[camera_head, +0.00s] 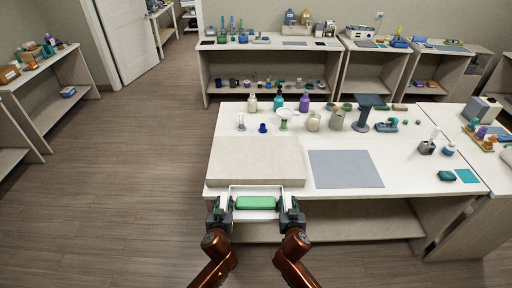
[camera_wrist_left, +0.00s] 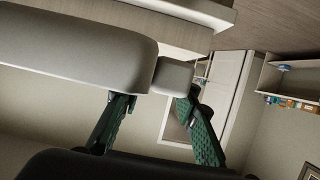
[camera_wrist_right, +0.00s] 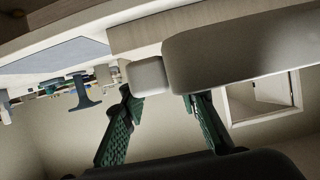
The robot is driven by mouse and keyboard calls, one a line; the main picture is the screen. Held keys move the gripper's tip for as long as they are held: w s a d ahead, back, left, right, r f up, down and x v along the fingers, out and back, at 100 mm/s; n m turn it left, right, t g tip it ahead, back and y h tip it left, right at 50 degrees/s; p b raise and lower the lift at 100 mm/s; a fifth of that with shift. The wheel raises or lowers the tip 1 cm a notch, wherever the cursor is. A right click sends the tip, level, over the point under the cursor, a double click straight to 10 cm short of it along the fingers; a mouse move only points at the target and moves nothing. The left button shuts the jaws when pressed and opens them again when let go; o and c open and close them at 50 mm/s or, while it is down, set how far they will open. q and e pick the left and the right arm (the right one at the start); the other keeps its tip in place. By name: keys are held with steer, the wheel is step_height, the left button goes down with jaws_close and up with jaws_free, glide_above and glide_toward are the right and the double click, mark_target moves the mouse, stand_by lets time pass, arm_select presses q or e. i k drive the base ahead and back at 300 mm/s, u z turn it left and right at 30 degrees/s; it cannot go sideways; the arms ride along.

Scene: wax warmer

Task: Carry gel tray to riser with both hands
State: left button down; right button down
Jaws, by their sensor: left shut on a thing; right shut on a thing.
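The gel tray (camera_head: 255,188) is white with a green gel block (camera_head: 255,203) inside. It is held level just in front of the riser (camera_head: 255,158), a wide beige slab on the table's front left. My left gripper (camera_head: 221,206) is shut on the tray's left end and my right gripper (camera_head: 290,206) on its right end. The left wrist view shows the tray wall (camera_wrist_left: 70,60) and its end handle (camera_wrist_left: 173,76) by the fingers. The right wrist view shows the tray wall (camera_wrist_right: 240,55) and the other handle (camera_wrist_right: 147,78).
The white table (camera_head: 400,160) carries a grey mat (camera_head: 345,168) right of the riser. Behind the riser stand bottles (camera_head: 304,103), a small blue cup (camera_head: 262,128), cans (camera_head: 336,120) and a dark blue stand (camera_head: 362,118). The riser's top is bare.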

mark_target(256, 155)
steer(key=i, duration=1.2)
